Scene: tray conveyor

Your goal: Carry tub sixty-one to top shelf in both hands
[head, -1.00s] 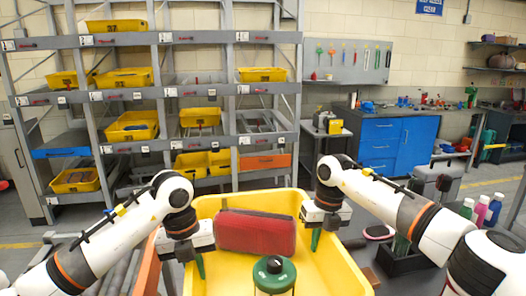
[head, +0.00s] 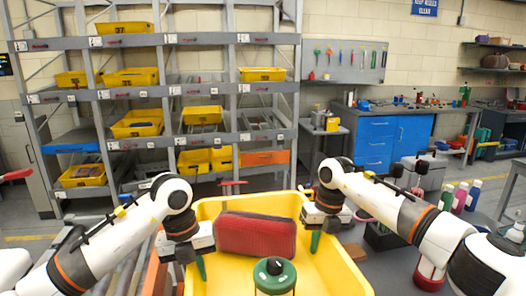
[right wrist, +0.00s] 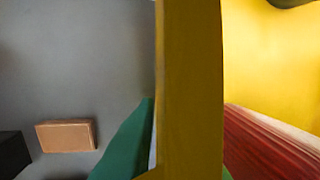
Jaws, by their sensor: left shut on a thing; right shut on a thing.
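A large yellow tub (head: 343,262) is in front of me in the head view. It holds a red case (head: 255,233) and a green canister (head: 274,277) with a black top. No number on the tub is readable. My left gripper (head: 200,262) is shut on its left wall and my right gripper (head: 315,240) on its right wall. In the right wrist view, green fingers (right wrist: 150,150) straddle the yellow wall (right wrist: 190,80). The rack's top shelf (head: 205,39) is ahead, with one yellow bin (head: 120,28) at its left and open space to the right.
Lower rack shelves hold several yellow bins (head: 137,123), a blue one (head: 71,144) and an orange one (head: 264,158). A blue cabinet (head: 395,142) stands back right. Bottles (head: 460,196) are beside my right arm. A roller conveyor (head: 120,262) lies at left.

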